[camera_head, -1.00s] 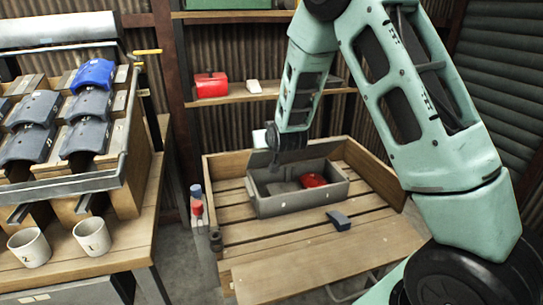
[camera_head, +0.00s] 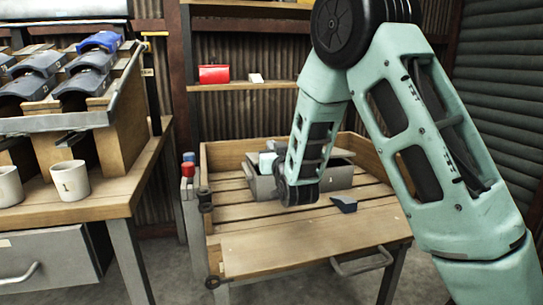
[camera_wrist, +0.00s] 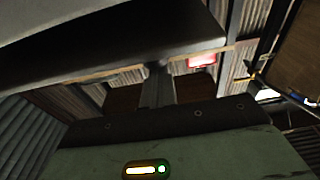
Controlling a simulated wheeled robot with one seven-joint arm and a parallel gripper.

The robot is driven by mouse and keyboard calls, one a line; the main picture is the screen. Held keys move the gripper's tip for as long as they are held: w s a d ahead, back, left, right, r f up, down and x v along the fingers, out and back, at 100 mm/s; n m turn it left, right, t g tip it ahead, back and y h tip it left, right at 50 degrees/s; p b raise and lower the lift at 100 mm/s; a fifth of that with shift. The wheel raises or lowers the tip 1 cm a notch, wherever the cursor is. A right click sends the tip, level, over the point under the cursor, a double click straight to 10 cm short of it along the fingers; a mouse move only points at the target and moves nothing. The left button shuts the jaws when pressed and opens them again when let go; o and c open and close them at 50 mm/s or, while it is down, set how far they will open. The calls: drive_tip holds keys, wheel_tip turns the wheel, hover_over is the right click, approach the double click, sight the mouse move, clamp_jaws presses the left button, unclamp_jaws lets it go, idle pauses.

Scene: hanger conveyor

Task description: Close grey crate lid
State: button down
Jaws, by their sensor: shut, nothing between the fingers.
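The grey crate (camera_head: 340,180) stands on the slatted wooden table, partly hidden behind my arm. Its grey lid (camera_head: 338,153) shows only as a strip beside the arm at the crate's back; its exact tilt is hard to tell. The crate's inside and the red item in it are hidden. In the wrist view, my gripper (camera_wrist: 157,70) is shut and empty, its narrow fingers reaching up to the edge of a large dark panel (camera_wrist: 110,50) that looks like the lid. Whether they touch it is unclear. In the head view the fingers are hidden behind my wrist.
A rack with dark bins and white cups (camera_head: 70,181) stands at left. A red box (camera_head: 213,74) sits on the back shelf.

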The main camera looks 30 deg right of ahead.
drive_tip(key=shift+s+a+f+b, duration=0.1)
drive_tip(key=shift+s+f+b, duration=0.2)
drive_tip(key=shift+f+b, duration=0.6)
drive_tip(key=shift+s+a+f+b, duration=0.1)
drive_tip(key=shift+s+f+b, duration=0.2)
drive_tip(key=shift+f+b, duration=0.5)
drive_tip(key=shift+s+f, duration=0.1)
drive_tip(key=shift+f, duration=0.2)
wheel_tip(320, 180, up, 11)
drive_tip(key=p, duration=0.4)
